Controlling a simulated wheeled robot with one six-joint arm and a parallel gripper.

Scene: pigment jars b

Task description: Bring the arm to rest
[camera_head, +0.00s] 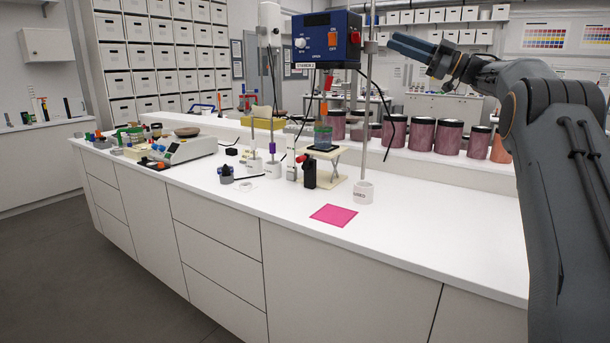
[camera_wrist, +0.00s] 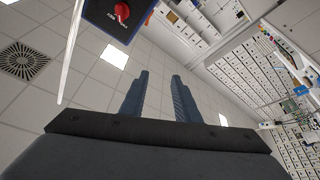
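My arm (camera_head: 555,130) is raised at the right of the head view, above the white bench. My gripper (camera_head: 408,48) points left, high beside the blue stirrer box on its stand. In the wrist view my gripper (camera_wrist: 160,95) shows two dark blue fingers standing apart with nothing between them. Behind the fingers are ceiling tiles and the upper part of the room. The gripper touches nothing that I can see.
The blue stirrer box (camera_head: 327,37) hangs close left of my gripper; it also shows in the wrist view (camera_wrist: 118,15). Several pigment jars (camera_head: 448,136) stand behind the bench top. A pink square (camera_head: 334,215) lies on the bench (camera_head: 430,215), whose right part is clear.

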